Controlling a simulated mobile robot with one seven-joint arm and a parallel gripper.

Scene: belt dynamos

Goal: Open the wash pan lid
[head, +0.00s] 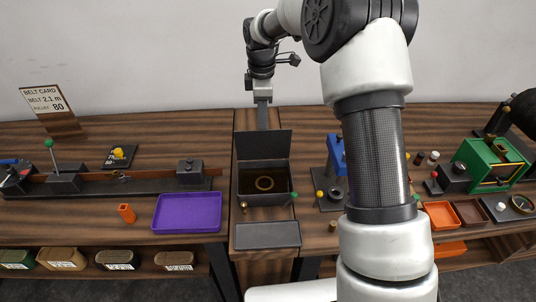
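The wash pan (241,184) is a dark grey box at the middle of the bench. Its lid (263,144) stands raised along the back edge, so the inside shows. A brass-coloured ring lies in the dark brownish inside of the pan. My gripper (262,121) points down just behind the raised lid, and its tips reach close to the lid's top edge. I cannot tell whether it touches the lid. Its fingers look like one narrow dark strip from here, so the gap between them does not show.
A grey shallow tray (268,235) lies in front of the pan. A purple tray (187,212) is to the left. A blue press-like fixture (336,155) stands to the right, partly hidden by my arm. A green frame (480,163) and orange tray (440,216) are farther right.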

